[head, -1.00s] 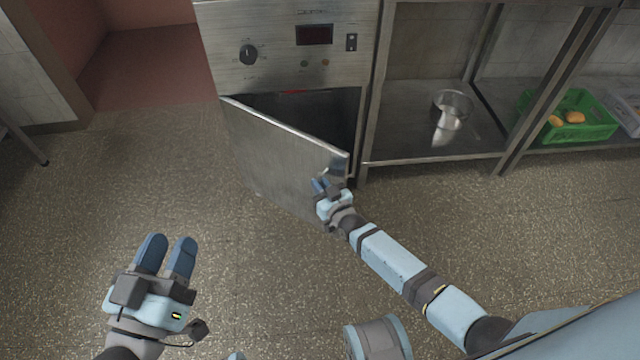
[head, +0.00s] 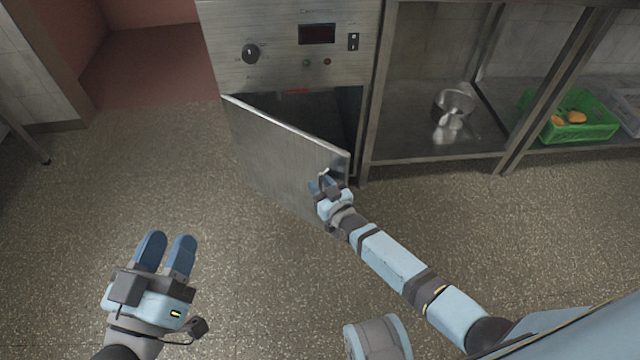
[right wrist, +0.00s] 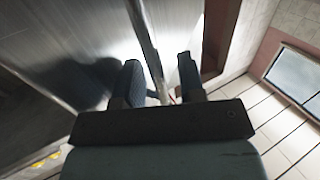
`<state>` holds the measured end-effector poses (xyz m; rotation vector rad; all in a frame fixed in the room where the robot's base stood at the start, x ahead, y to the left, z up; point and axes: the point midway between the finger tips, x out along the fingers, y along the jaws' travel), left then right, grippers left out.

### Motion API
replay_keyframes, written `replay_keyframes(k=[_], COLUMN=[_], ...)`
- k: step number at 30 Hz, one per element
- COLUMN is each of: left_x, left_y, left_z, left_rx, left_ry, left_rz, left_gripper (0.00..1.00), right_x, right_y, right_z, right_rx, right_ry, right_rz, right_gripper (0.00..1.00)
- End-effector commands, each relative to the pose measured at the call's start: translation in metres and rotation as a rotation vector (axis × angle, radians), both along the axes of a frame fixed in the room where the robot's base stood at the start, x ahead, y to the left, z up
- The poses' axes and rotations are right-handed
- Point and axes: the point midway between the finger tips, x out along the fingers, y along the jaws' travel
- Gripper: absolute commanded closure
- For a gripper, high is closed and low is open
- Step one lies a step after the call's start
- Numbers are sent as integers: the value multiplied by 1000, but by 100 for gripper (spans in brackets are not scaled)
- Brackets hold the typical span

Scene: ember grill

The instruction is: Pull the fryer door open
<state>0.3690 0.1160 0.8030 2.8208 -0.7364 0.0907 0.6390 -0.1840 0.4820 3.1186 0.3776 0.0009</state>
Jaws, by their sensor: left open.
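The fryer door (head: 275,150) is a flat steel panel, standing partly open in the head view, with its free edge swung out at the right. A dark cavity (head: 335,110) shows behind it. My right gripper (head: 322,184) is at the door's front near the free edge, by a small metal handle (head: 325,172). In the right wrist view a metal bar (right wrist: 146,40) runs between the two spread fingers (right wrist: 160,78), with gaps showing beside it. My left gripper (head: 165,250) is open and empty above the floor, well away from the door.
The fryer's control panel (head: 290,45) is above the opening. A steel shelf unit (head: 400,150) stands to its right, holding a metal pot (head: 453,102) and a green crate (head: 580,128) with yellow-orange items. The floor (head: 130,190) left of the door is clear.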

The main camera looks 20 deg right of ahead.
Motion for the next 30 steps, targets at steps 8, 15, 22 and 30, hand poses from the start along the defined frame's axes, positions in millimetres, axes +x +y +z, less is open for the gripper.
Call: replay_keyframes(k=[8,15,22,30], left_x=[-2,0,1,1], left_y=[2,8,13,14], left_z=[21,15,-3,-8], left_rx=[-25,10,61,74], left_ry=[-52,-12,59,78], left_rz=[17,45,61,65], left_gripper=[57,57,57,57], right_x=[-41,-94,-126,-133], right_y=[-10,-23,-31,-33], right_z=[2,2,1,0], right_rx=[0,-1,-1,-1], right_ry=[5,3,0,0], right_rz=[0,0,1,1], right_gripper=[64,64,64,64])
